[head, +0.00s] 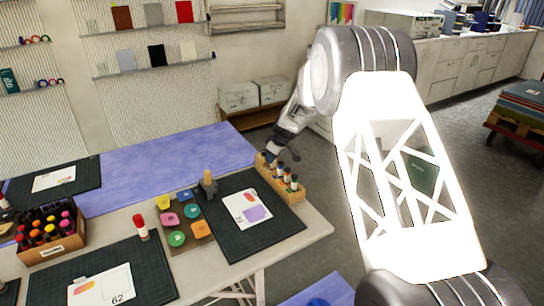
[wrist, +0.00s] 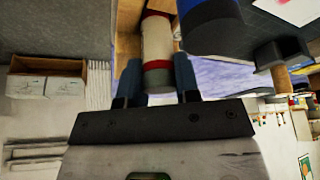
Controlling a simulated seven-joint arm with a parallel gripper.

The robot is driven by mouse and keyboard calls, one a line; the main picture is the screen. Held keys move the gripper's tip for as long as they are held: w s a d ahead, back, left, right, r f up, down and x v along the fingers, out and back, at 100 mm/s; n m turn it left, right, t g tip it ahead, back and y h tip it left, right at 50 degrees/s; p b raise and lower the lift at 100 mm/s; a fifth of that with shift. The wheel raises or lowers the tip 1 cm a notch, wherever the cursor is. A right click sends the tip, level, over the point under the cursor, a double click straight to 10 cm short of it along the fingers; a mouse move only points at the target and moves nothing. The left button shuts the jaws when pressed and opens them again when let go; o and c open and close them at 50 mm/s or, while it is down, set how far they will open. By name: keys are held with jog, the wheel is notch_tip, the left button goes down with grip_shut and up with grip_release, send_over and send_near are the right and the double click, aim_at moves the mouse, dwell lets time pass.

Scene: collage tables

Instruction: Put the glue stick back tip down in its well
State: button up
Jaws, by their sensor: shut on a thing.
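The glue stick (wrist: 158,40), a whitish tube with red bands, lies between the two fingers of my gripper (wrist: 155,82) in the wrist view. My gripper is shut on it. The stick's far end reaches toward brown wood at the top of that view; I cannot tell whether it is inside a well. In the head view my gripper (head: 269,158) is at the back end of the wooden rack (head: 290,197), low over it. The held stick is mostly hidden there.
A black mat (head: 270,222) with a paper card lies left of the rack. A red-capped stick (head: 140,226) stands farther left.

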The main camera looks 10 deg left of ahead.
dwell(0.3)
jog(key=o, duration=1)
jog(key=shift+c, duration=0.2)
jog(key=shift+r, duration=3.7)
jog(key=shift+r, duration=0.1)
